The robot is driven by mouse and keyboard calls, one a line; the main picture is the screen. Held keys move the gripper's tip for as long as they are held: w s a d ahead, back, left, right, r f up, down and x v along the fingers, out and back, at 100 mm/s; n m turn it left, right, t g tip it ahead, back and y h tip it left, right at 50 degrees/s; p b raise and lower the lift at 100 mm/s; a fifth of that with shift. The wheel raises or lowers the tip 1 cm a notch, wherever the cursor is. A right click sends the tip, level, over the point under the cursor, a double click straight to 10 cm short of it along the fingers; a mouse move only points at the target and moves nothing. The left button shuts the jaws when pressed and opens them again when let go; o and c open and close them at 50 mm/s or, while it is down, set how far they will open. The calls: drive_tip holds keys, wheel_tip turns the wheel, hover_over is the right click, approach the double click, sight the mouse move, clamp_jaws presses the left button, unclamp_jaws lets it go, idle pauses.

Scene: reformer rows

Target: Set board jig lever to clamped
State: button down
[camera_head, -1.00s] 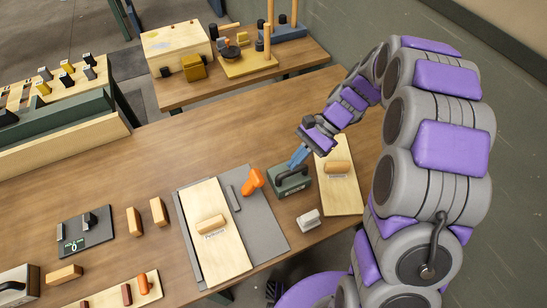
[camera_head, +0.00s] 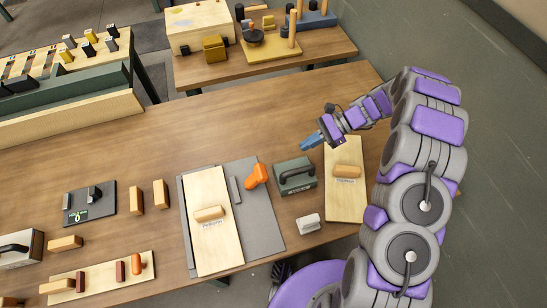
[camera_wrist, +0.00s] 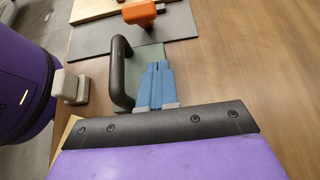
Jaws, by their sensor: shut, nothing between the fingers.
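The grey board jig plate (camera_head: 268,222) lies on the wooden bench. Its orange lever (camera_head: 257,175) is at the plate's back right, beside a short grey bar (camera_head: 235,189). A pale board with a handle (camera_head: 207,242) lies on the plate. The lever shows at the top of the wrist view (camera_wrist: 140,12). My gripper (camera_head: 309,146) is shut and empty, with blue fingers, behind the green block (camera_head: 296,187) and right of the lever, apart from it. In the wrist view, the fingers (camera_wrist: 155,82) overlap the green block beside its black handle (camera_wrist: 120,75). No clamped marking is readable.
The green block stands between my gripper and the bench's front edge. A second handled board (camera_head: 343,205) and a small pale block (camera_head: 308,223) are at right. Wooden blocks (camera_head: 136,197) and a dark panel (camera_head: 90,203) are left. The bench behind the jig is clear.

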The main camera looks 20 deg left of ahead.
sight(276, 165)
drive_tip(key=shift+s, duration=0.1)
drive_tip(key=shift+s+f, duration=0.1)
drive_tip(key=shift+f, duration=0.05)
drive_tip(key=b+x, duration=0.2)
drive_tip(key=x, duration=0.7)
drive_tip(key=shift+a, duration=0.25)
drive_tip(key=shift+s+a+b, duration=0.4)
drive_tip(key=shift+s+a, duration=0.25)
drive_tip(key=shift+a, duration=0.4)
drive_tip(key=shift+s+a+r, duration=0.4)
drive_tip(key=shift+a+r, duration=0.05)
drive_tip(key=shift+a, duration=0.05)
drive_tip(key=shift+a, duration=0.15)
